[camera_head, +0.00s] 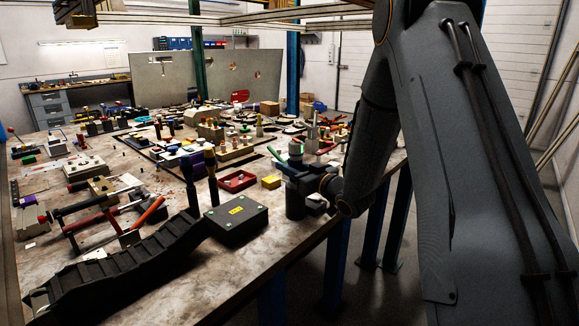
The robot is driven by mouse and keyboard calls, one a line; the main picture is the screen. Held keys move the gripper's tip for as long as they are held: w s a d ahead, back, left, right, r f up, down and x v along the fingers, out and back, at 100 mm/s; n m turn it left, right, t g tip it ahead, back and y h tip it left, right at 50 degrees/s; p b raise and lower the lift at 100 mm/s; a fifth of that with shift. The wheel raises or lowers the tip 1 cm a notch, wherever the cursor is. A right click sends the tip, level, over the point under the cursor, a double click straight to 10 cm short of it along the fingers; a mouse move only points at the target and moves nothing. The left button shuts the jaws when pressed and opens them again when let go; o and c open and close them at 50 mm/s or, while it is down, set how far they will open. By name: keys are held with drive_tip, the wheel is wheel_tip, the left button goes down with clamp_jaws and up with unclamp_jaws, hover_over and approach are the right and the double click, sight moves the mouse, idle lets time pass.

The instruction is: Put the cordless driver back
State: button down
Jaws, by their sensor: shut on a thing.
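My gripper (284,167) is at the right part of the workbench, near its front edge, reaching in from the right. It is shut on a dark tool that looks like the cordless driver (295,203), with a dark, blocky body hanging below the jaws. The fingertips are small and dark here, and the grip itself is partly hidden by my wrist. I cannot tell whether the driver's lower end touches the bench top.
A black box with a yellow label (236,219) stands left of my gripper. A red tray (237,181) and a yellow block (271,182) lie behind it.

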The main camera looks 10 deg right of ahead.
sight(300, 170)
drive_tip(key=c, duration=1.3)
unclamp_jaws()
drive_tip(key=shift+s, duration=0.1)
drive_tip(key=shift+s+d, duration=0.2)
drive_tip(key=shift+s, duration=0.05)
drive_tip(key=b+v, duration=0.1)
drive_tip(key=v, duration=0.6)
